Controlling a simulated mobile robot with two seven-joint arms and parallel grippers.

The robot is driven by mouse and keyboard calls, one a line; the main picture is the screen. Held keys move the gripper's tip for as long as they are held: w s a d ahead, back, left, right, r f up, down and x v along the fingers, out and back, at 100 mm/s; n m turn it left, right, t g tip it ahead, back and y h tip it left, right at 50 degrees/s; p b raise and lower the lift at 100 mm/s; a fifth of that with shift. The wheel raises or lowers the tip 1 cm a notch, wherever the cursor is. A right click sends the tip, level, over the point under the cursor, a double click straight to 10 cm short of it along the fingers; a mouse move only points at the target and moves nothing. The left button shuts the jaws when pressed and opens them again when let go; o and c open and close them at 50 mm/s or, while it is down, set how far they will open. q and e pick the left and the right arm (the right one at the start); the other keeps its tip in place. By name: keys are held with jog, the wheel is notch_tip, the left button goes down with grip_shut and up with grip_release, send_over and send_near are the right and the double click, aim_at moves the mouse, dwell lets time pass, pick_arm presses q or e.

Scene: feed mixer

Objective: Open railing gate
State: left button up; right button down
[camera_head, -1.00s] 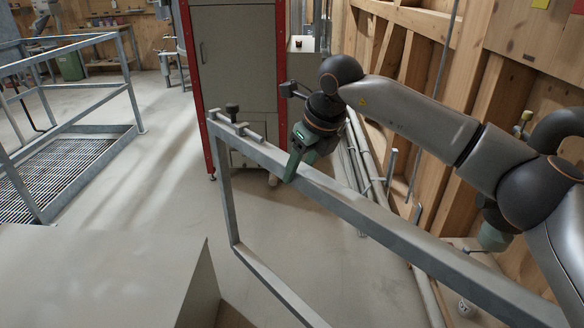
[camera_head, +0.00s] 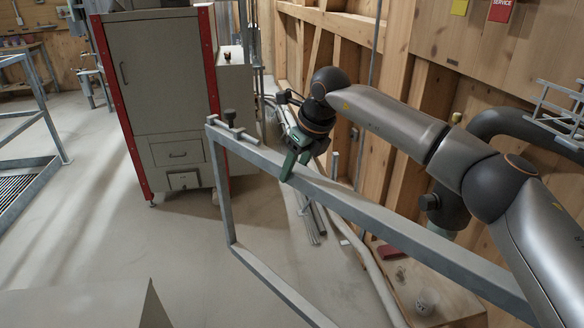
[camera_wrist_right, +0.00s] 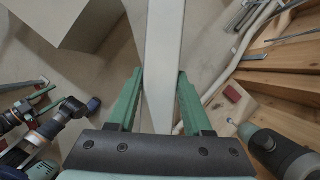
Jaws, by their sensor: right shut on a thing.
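The railing gate (camera_head: 372,221) is a grey metal frame. Its top rail runs from the latch end at the upper left down to the lower right in the head view. A latch with a dark knob (camera_head: 230,116) sits on the rail's far left end. My right gripper (camera_head: 286,172) is shut on the top rail, a short way right of the latch. In the right wrist view the rail (camera_wrist_right: 163,60) passes between the two green fingers.
A grey cabinet with red edges (camera_head: 160,80) stands behind the gate's latch end. A wooden stud wall (camera_head: 400,110) runs along the right. Pipes (camera_head: 315,220) lie on the floor beside it. Grey railings (camera_head: 50,130) stand at the left. Bare floor lies between.

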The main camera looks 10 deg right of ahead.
jog(key=shift+a+r, duration=0.1)
jog(key=shift+c, duration=1.6)
grip_release()
jog(key=v, duration=1.2)
jog(key=shift+r, duration=0.25)
jog(key=shift+s+f, duration=0.1)
